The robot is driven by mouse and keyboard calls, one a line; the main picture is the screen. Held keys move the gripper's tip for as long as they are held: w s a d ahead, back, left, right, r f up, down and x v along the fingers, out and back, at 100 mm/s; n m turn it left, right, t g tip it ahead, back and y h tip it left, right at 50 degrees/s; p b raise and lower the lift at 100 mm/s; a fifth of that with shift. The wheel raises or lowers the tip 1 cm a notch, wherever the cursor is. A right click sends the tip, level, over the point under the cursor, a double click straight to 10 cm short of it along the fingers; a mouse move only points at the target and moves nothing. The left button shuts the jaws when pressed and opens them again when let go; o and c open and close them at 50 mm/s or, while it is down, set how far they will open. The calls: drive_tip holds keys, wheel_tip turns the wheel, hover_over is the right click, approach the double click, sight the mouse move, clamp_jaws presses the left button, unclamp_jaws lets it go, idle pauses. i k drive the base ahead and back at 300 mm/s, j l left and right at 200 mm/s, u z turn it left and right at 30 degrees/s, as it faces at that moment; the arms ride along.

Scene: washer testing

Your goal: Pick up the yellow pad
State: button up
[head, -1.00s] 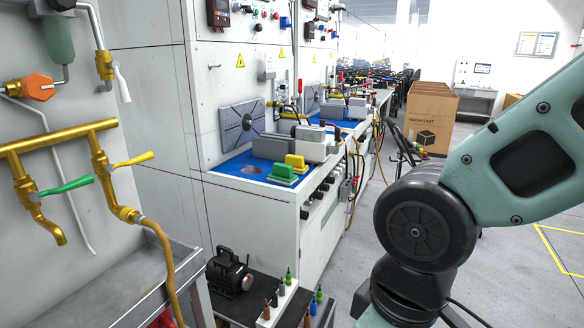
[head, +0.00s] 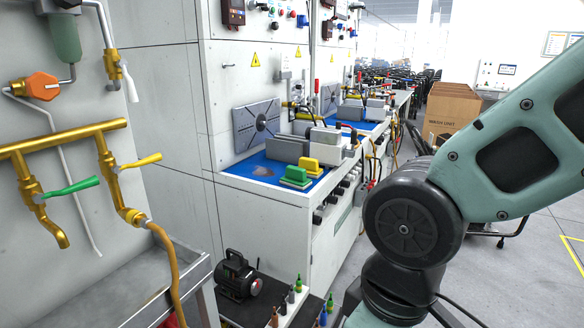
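The yellow pad (head: 304,164) is a small block with a raised grip. It lies on the blue mat (head: 243,173) of the white test bench, near the bench's front edge. A similar green pad (head: 296,177) lies just in front of it, close to it or touching. A grey block (head: 287,147) stands behind the yellow pad. My arm's green and black links fill the right side of the view. My gripper is outside the picture, so its state and place do not show.
A larger grey block (head: 325,140) stands right of the yellow pad. Brass pipes with yellow and green valve handles (head: 70,187) stand at the left above a grey metal sink (head: 140,290). A black device (head: 237,274) and several small bottles sit low in front of the bench. Open floor lies at right.

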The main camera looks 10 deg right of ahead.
sight(311, 165)
drive_tip(key=i+l+u, duration=0.45)
drive_tip(key=l, duration=0.15)
drive_tip(key=i+l+u, duration=0.3)
drive_tip(key=l+u, duration=0.15)
drive_tip(key=l, duration=0.25)
drive_tip(key=i+l+u, duration=0.15)
drive_tip(key=l+u, duration=0.3)
drive_tip(key=l, duration=0.3)
drive_tip(key=l+u, duration=0.45)
drive_tip(key=l, duration=0.4)
drive_tip(key=l+u, duration=0.45)
drive_tip(key=l, duration=0.4)
drive_tip(key=k+l+u, duration=0.25)
drive_tip(key=l+u, duration=0.2)
drive_tip(key=l, duration=0.35)
